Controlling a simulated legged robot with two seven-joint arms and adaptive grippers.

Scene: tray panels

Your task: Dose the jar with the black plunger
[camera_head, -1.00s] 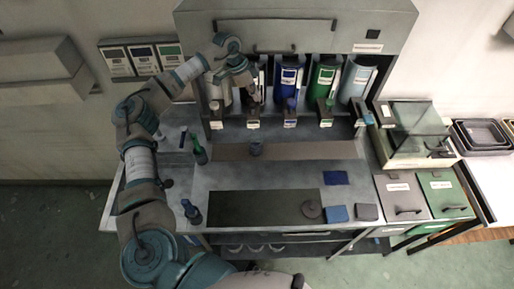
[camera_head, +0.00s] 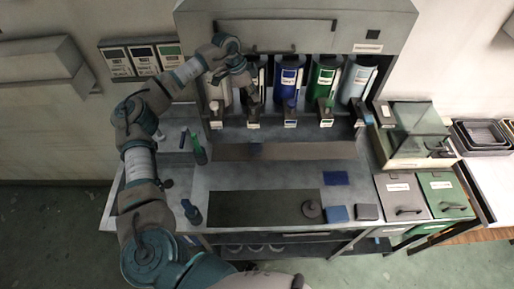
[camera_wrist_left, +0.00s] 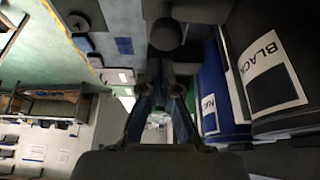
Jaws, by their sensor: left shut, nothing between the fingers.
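The black dispenser canister (camera_wrist_left: 275,65), labelled BLACK, is large at the right of the left wrist view. In the head view my left gripper hides most of it. My left gripper (camera_head: 251,98) is shut and empty, fingers pointing down in front of that canister, just above its labelled block (camera_head: 253,124). In the wrist view its fingers (camera_wrist_left: 159,75) come together below a dark round knob (camera_wrist_left: 166,34), which may be the plunger; contact cannot be told. My right gripper is out of view.
Blue (camera_head: 288,84), green (camera_head: 322,84) and pale blue (camera_head: 357,82) canisters stand to the right, a white one (camera_head: 217,92) to the left. A green bottle (camera_head: 199,152) and dark blue bottle (camera_head: 191,212) stand at the left.

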